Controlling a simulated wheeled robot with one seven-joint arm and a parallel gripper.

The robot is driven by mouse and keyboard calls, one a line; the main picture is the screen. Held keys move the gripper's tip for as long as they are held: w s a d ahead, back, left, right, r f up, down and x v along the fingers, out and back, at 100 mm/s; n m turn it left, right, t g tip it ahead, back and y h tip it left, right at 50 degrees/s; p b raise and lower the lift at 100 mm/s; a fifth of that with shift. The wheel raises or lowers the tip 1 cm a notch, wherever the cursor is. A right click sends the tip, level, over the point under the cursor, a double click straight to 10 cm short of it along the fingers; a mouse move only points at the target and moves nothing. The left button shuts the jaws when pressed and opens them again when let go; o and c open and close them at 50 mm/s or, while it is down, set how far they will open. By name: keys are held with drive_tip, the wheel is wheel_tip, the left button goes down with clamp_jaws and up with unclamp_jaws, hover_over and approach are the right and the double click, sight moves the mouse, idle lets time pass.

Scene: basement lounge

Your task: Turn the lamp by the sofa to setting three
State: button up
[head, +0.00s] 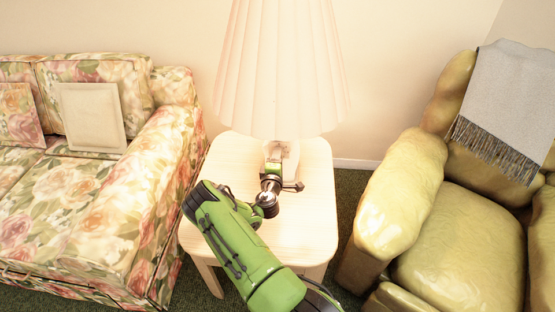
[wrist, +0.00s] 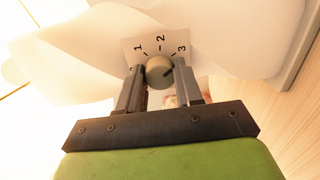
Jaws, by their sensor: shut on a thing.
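The lamp has a pleated, lit shade (head: 282,70) and a pale base (head: 292,158), and stands on a light wooden side table (head: 315,215) beside the floral sofa. In the wrist view a round grey-beige knob (wrist: 160,69) sits on a pale dial plate (wrist: 148,45) marked 1, 2 and 3; a further mark at the left is partly hidden by a finger. A dark line on the knob slants up to the right, roughly toward the 3 side; its exact setting is hard to tell. My gripper (wrist: 160,78) is shut on the knob, one finger each side.
The floral sofa (head: 160,160) with cushions stands left of the table. A yellow-green leather armchair (head: 405,190) with a grey fringed throw (head: 508,105) stands to the right. The wall is close behind the lamp. The tabletop around the lamp is otherwise clear.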

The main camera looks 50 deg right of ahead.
drive_tip(key=shift+f+m, duration=0.1)
drive_tip(key=shift+m, duration=0.4)
drive_tip(key=o, duration=1)
drive_tip(key=shift+o, duration=0.2)
drive_tip(key=p+v, duration=0.3)
drive_tip(key=v, duration=1.3)
drive_tip(key=shift+d, duration=0.1)
